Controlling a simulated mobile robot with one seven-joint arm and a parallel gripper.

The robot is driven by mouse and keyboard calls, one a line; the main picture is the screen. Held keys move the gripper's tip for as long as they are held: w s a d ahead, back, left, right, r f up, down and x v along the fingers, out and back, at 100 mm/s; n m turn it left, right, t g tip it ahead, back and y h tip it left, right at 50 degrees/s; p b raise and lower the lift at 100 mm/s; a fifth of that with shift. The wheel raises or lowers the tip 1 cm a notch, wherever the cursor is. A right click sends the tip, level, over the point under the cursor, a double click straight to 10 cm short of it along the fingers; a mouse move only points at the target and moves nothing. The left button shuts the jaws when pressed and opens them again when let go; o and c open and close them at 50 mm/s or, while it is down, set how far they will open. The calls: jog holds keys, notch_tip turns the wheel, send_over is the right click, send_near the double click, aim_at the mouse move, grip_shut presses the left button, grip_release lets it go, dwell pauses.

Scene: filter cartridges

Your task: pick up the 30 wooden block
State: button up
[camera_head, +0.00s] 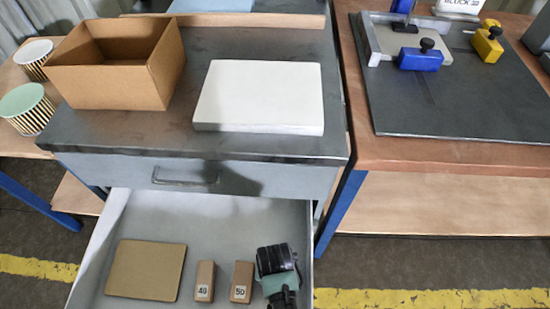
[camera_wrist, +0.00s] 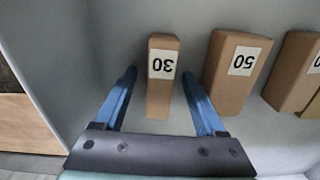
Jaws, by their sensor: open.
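The 30 wooden block (camera_wrist: 161,85) stands in the open drawer, its white label reading 30 upside down in the wrist view. My gripper (camera_wrist: 159,80) is open, with one blue finger on each side of this block and a gap visible on both sides. In the head view my gripper (camera_head: 279,283) is over the right part of the drawer, and the 30 block is hidden beneath it. The 50 block (camera_head: 242,282) stands just left of it there; it also shows in the wrist view (camera_wrist: 230,85). The 40 block (camera_head: 204,282) is further left.
The drawer (camera_head: 170,218) is pulled out below a grey tabletop. A flat tan board (camera_head: 146,270) lies at its left. A cardboard box (camera_head: 118,62) and a white slab (camera_head: 260,97) are on the tabletop above. The drawer's back part is clear.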

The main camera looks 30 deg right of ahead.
grip_shut()
dwell(0.4)
